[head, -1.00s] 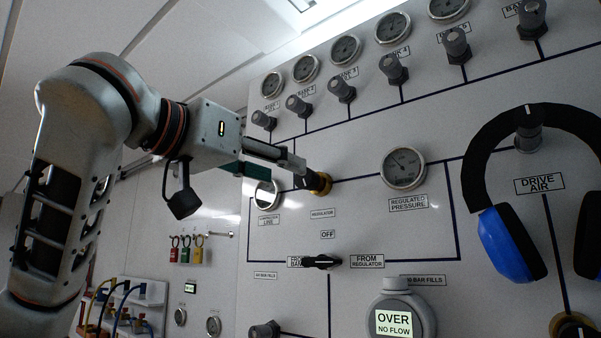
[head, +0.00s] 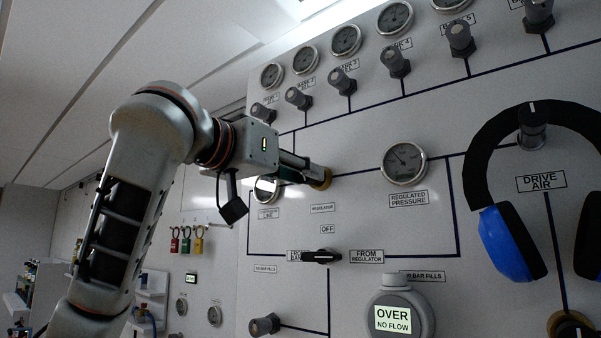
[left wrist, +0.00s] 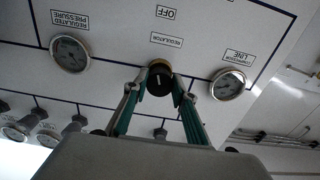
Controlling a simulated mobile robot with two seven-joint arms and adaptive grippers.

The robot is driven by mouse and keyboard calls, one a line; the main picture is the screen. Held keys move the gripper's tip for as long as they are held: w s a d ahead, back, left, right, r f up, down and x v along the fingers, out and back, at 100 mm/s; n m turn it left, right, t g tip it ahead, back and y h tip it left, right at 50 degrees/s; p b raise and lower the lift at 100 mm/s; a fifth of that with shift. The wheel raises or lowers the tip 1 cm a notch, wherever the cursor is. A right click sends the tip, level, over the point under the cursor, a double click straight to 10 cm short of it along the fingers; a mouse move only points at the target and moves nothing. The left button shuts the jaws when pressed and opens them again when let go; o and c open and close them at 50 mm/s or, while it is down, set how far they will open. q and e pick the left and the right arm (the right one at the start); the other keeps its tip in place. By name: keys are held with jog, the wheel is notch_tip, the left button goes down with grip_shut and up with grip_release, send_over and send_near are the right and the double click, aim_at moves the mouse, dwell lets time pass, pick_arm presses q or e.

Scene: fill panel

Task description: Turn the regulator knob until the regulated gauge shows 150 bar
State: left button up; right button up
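The regulator knob (left wrist: 159,84) is black with a brass collar (head: 320,178), on the panel above the label REGULATOR. My left gripper (left wrist: 158,82) has reached it, one finger on each side of the knob. The fingers look open around it; narrow gaps seem to show, and firm contact cannot be made out. In the head view my left gripper (head: 308,173) hides most of the knob. The regulated pressure gauge (head: 404,163) is right of it; its needle points to the upper left and the numbers are too small to read. It also shows in the left wrist view (left wrist: 69,54). My right gripper is out of view.
A black selector lever (head: 321,257) is below. Blue ear defenders (head: 505,243) hang at the right. Bank knobs and gauges line the top.

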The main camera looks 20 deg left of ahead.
pick_arm(q)
jog(key=shift+n, duration=0.6)
jog(key=o, duration=1.1)
jog(key=v, duration=1.2)
jog(key=shift+r, duration=0.1)
dwell(1.4)
